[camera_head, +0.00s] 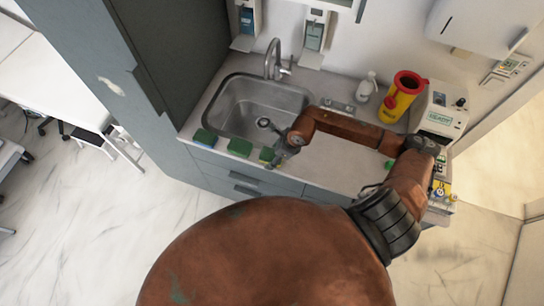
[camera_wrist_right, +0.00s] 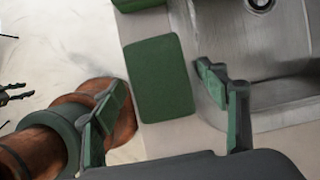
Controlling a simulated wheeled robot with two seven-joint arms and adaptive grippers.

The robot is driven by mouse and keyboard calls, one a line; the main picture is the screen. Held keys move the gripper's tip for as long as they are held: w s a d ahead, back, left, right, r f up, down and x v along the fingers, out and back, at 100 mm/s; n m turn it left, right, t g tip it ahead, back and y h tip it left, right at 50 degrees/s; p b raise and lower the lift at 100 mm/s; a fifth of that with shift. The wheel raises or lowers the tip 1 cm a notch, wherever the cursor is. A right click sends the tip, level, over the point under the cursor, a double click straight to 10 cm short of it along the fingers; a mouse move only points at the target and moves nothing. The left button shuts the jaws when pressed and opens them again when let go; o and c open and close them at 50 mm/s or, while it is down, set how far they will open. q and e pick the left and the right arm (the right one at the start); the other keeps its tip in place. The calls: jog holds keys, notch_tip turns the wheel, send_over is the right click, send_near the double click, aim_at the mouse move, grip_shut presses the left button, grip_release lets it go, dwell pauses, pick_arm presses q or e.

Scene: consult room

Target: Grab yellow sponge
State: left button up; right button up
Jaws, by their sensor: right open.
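Several sponges with green tops lie in a row along the counter's front edge, before the sink. The left one (camera_head: 205,136) and the middle one (camera_head: 240,147) show clearly; yellowish colour shows low on the right one (camera_head: 266,154). My right gripper (camera_head: 282,150) is at the right sponge, partly over it. In the right wrist view a green-topped sponge (camera_wrist_right: 160,78) lies between the open fingers of my right gripper (camera_wrist_right: 161,82), with gaps on both sides. Another sponge (camera_wrist_right: 135,4) is at the top edge. No wholly yellow sponge shows.
The steel sink (camera_head: 225,100) with its faucet (camera_head: 273,60) lies just behind the sponges. A soap bottle (camera_head: 367,87), a yellow bin with a red lid (camera_head: 402,97) and a white device (camera_head: 437,115) stand at the counter's right. Dispensers (camera_head: 315,32) hang on the wall.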

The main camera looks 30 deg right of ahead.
jog(key=shift+c, duration=0.2)
jog(key=c, duration=0.8)
jog(key=shift+o, duration=0.2)
jog(key=shift+r, duration=0.1)
